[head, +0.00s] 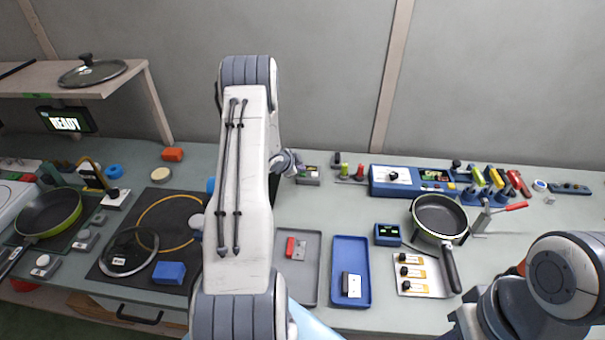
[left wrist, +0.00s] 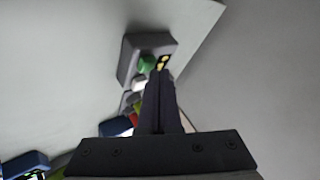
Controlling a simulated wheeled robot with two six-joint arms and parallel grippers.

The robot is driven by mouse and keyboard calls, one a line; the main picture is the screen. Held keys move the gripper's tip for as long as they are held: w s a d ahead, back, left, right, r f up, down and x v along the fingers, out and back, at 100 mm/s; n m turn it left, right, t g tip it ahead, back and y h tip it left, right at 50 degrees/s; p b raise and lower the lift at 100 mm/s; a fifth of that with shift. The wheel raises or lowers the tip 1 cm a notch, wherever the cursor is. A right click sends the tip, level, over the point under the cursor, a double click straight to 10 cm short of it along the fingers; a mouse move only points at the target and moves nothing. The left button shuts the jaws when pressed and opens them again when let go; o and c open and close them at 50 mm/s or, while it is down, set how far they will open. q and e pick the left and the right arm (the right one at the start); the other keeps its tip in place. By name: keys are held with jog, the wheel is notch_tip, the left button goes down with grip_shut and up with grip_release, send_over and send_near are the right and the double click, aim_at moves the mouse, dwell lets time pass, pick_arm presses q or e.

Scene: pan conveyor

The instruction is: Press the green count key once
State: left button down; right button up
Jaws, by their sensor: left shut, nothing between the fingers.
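The grey counter box (left wrist: 150,52) shows in the left wrist view, with a round green key (left wrist: 147,64) and a small yellow-lit display (left wrist: 163,61) on its face. In the head view a small grey box (head: 309,181) on the bench, just right of my left wrist, appears to be the same one. My left gripper (left wrist: 160,74) is shut and empty, its fingertips close beside the green key and overlapping the display's edge in the picture. I cannot tell whether they touch. My left arm hides most of that gripper in the head view. My right gripper is out of view.
A blue panel (head: 400,187) and a pan (head: 440,214) stand to the right. A grey tray (head: 311,262) and a blue tray (head: 351,251) lie in front. A hob plate (head: 165,250) and a lid (head: 128,250) are at left. The wall rises behind the bench.

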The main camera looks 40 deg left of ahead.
aim_at(300, 175)
pick_arm(q)
jog(key=shift+f+b, duration=0.4)
jog(key=shift+f, duration=0.1)
dwell(0.4)
jog(key=shift+r, duration=0.15)
jog(key=shift+r+p, duration=0.75)
jog(key=shift+r, duration=0.05)
notch_tip(300, 175, up, 5)
jog(key=p, duration=0.4)
dwell(0.8)
